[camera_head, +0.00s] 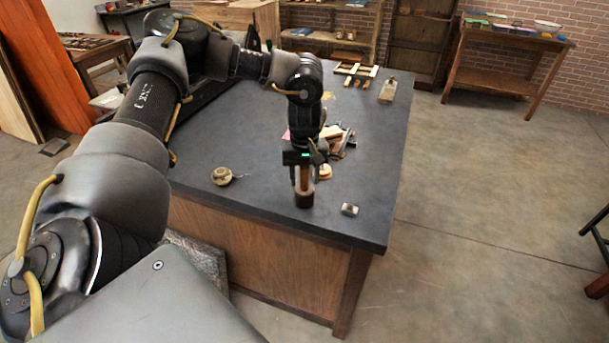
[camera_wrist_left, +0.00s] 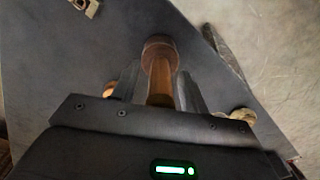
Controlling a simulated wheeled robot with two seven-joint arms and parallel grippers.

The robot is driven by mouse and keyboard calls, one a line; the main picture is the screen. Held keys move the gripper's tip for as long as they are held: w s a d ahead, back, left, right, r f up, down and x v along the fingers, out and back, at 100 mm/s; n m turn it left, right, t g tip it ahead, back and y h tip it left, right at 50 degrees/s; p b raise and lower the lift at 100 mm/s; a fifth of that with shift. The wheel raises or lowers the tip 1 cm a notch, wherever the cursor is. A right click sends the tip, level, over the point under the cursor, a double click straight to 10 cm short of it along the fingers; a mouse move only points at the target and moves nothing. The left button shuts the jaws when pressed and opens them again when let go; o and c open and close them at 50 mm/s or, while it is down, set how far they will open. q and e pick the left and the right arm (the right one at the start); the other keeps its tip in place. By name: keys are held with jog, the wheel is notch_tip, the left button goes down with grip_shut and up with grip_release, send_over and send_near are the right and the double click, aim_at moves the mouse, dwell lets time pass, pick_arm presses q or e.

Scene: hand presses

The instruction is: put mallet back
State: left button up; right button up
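The mallet (camera_head: 305,198) has a dark brown round head and a lighter wooden handle. It is upright with its head down, near the front edge of the dark worktable (camera_head: 240,137). My left gripper (camera_head: 304,182) points down with one finger on each side of the handle and looks shut on it. In the left wrist view the mallet head (camera_wrist_left: 159,46) shows beyond the fingertips (camera_wrist_left: 160,88). I cannot tell whether the head touches the table. My right gripper is not in view.
A small metal block (camera_head: 349,209) lies right of the mallet. A round tape-like piece (camera_head: 222,176) lies to its left. A small wooden disc (camera_head: 325,172) and several loose pieces (camera_head: 340,140) lie just behind. A wood-and-metal tool (camera_head: 388,91) lies at the back right.

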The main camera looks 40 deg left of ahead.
pick_arm(q)
notch_tip(320, 180, up, 12)
jog(key=shift+r, duration=0.25)
dwell(0.4)
dwell(0.4)
